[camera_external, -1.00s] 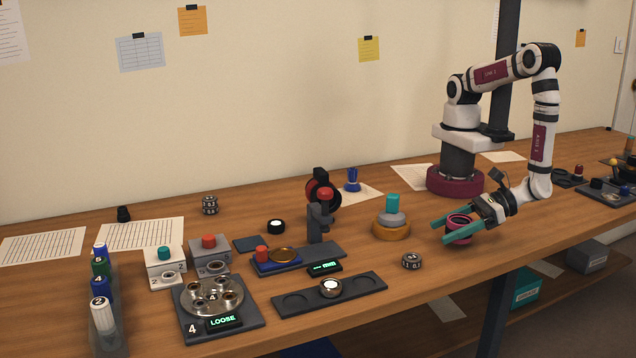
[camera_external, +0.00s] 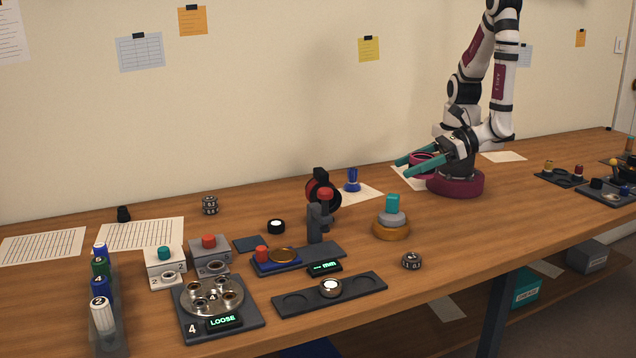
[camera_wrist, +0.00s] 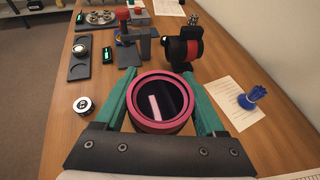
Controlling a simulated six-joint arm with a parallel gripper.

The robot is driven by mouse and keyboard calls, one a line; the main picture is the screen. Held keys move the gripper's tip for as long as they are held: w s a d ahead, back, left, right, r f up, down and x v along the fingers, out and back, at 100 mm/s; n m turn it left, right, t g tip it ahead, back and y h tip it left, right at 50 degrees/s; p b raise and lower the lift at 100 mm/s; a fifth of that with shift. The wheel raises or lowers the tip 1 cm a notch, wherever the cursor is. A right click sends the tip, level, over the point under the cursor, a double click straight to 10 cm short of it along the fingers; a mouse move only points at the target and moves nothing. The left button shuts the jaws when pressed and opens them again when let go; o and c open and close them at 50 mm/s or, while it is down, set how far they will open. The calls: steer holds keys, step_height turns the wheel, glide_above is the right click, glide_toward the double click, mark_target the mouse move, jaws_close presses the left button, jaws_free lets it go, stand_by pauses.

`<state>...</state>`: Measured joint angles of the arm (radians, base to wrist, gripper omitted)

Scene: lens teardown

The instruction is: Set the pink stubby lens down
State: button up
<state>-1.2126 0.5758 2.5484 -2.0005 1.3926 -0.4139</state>
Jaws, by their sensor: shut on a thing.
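The pink stubby lens (camera_wrist: 161,104) is a short, wide ring with dark glass. In the wrist view it sits between the two teal fingers of my gripper (camera_wrist: 160,108), which touch its sides. In the external view my gripper (camera_external: 421,164) holds the lens (camera_external: 424,160) in the air, near the base of my arm at the right. The fingers point left. The lens is partly hidden by the near finger there.
A tray (camera_external: 358,290) with recesses lies at the front. Bare wood (camera_external: 470,240) lies front right.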

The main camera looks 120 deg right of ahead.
step_height(320, 180, up, 3)
steer(key=shift+f, duration=0.1)
steer(key=w+d+m+g+h, duration=0.2)
steer(key=w+d+m+h, duration=0.1)
steer(key=w+d, duration=0.3)
steer(key=m+g+h, duration=0.6)
steer(key=m+g, duration=0.3)
steer(key=m, duration=0.1)
glide_above(298, 183)
step_height(298, 183, down, 16)
steer(key=shift+r, duration=0.25)
steer(key=shift+f, duration=0.25)
